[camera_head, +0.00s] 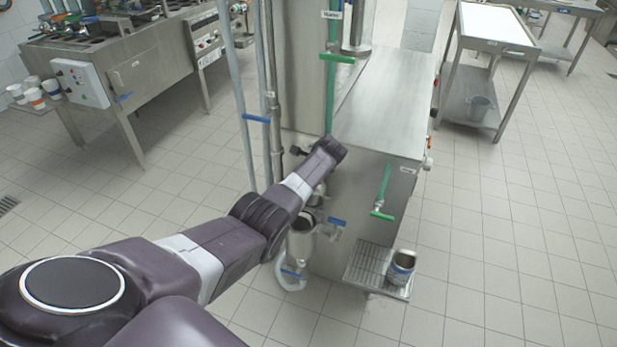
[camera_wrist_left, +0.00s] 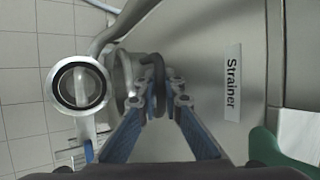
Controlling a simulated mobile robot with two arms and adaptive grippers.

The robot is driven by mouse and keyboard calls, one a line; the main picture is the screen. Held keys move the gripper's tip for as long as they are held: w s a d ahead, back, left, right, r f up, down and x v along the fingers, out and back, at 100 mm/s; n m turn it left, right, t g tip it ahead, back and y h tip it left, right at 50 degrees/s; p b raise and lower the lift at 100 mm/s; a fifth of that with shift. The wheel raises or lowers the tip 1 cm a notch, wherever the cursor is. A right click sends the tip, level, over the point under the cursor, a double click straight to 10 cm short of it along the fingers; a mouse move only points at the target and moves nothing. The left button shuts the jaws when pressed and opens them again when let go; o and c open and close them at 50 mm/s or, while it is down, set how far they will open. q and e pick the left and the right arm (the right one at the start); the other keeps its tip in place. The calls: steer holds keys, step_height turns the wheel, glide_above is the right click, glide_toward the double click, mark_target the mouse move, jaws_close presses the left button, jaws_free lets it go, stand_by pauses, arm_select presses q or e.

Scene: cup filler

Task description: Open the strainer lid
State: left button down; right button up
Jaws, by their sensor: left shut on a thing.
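The strainer (camera_head: 302,242) is an upright metal cylinder on the front of the machine, below my left arm. Its round mouth with a dark ring faces up and shows open in the left wrist view (camera_wrist_left: 81,86). My left gripper (camera_wrist_left: 165,100) has its blue fingers closed on a dark loop handle (camera_wrist_left: 158,72). The handle appears to belong to the metal lid (camera_wrist_left: 123,82), which stands edge-on beside the open mouth. In the head view my arm hides the gripper and most of the lid. My right gripper is not in view.
A "Strainer" label (camera_wrist_left: 232,82) is on the machine wall. A blue valve handle (camera_head: 337,221) sits right of the strainer. A green valve (camera_head: 384,192) hangs above a drip grate (camera_head: 362,262) holding a can (camera_head: 401,267). Vertical pipes (camera_head: 272,90) rise behind the arm.

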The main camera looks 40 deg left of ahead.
arm_select(q)
steer(key=shift+w+a, duration=0.1)
steer(key=shift+w, duration=0.45)
steer(key=shift+r, duration=0.1)
steer(key=c, duration=2)
jaws_free()
steer(key=shift+c, duration=0.2)
steer(key=shift+s, duration=0.1)
steer(key=v, duration=1.2)
